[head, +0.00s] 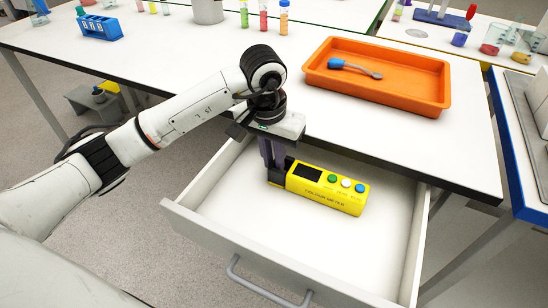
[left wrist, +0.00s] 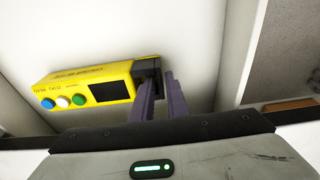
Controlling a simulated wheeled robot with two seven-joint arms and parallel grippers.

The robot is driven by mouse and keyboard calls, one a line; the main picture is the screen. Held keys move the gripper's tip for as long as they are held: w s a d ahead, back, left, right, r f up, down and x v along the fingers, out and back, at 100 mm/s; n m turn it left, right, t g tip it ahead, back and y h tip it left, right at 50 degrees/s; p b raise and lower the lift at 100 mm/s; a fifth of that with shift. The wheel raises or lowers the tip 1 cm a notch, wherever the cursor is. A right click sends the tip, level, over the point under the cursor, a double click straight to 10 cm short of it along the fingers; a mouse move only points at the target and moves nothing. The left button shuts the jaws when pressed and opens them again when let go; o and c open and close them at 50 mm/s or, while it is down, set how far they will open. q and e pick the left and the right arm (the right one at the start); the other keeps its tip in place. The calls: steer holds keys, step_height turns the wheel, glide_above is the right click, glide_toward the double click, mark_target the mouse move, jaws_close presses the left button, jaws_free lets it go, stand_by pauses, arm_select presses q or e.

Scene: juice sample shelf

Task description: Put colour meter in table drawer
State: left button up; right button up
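The colour meter (head: 328,188) is a yellow box with a dark screen, green, white and blue buttons and a black end part. It lies level within the open table drawer (head: 242,199); whether its underside touches the drawer floor is hard to tell. My left gripper (head: 274,165) points down into the drawer at the meter's black end. In the left wrist view, the gripper's purple fingers (left wrist: 161,82) are close together with the black part between them, and the yellow body (left wrist: 88,85) extends left. My right gripper is not in view.
An orange tray (head: 420,98) holding a blue-handled tool (head: 355,68) stands on the white table (head: 215,55) above the drawer. Bottles (head: 263,17) and a blue rack (head: 97,27) stand farther back.

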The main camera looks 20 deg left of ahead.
arm_select(q)
steer(key=shift+o, duration=0.9)
steer(key=shift+r, duration=0.1)
steer(key=shift+r, duration=0.2)
step_height(320, 180, up, 12)
steer(key=s, duration=0.1)
steer(key=shift+s+f, duration=0.15)
steer(key=shift+s, duration=0.25)
steer(key=shift+a, duration=0.1)
stand_by(0.6)
